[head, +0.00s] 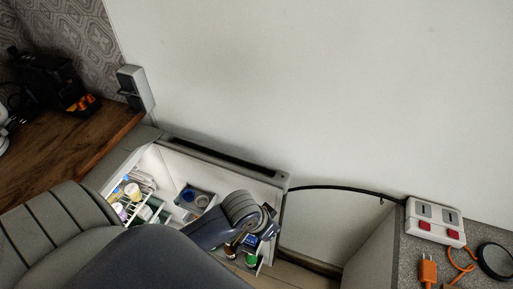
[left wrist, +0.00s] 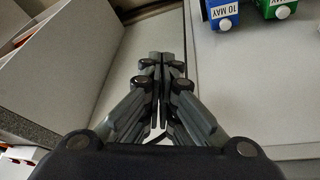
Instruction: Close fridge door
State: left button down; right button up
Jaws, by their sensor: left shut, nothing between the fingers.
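The fridge door (head: 235,170) stands open in the head view, its white inner side facing up toward the camera. The fridge interior (head: 150,165) shows to its left, with bottles and jars on a wire rack. My left gripper (head: 272,222) is over the door's right part. In the left wrist view, the left gripper (left wrist: 160,62) is shut and empty beside the door's inner panel (left wrist: 255,85). I cannot tell whether it touches the door. A blue carton (left wrist: 222,12) and a green carton (left wrist: 278,8) sit in the door. My right gripper is not in view.
A grey counter (head: 385,250) stands right of the door, with a white socket strip (head: 434,221) and an orange plug (head: 428,270). A black cable (head: 340,188) runs along the wall. A wooden worktop (head: 70,145) is at the left.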

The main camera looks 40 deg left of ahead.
pick_arm(q)
notch_tip(320, 180, up, 7)
jog(key=w, duration=0.2)
notch_tip(320, 180, up, 7)
jog(key=n+y, duration=0.2)
send_over(266, 177)
jog(key=shift+a+f, duration=0.1)
jog(key=shift+f, duration=0.05)
jog(key=w+a+r+n, duration=0.2)
jog(key=a+r, duration=0.2)
jog(key=a, duration=0.2)
jog(key=shift+n, duration=0.3)
jog(key=x, duration=0.6)
jog(key=p+x, duration=0.1)
jog(key=x, duration=0.3)
jog(key=shift+s+a, duration=0.1)
jog(key=shift+a, duration=0.3)
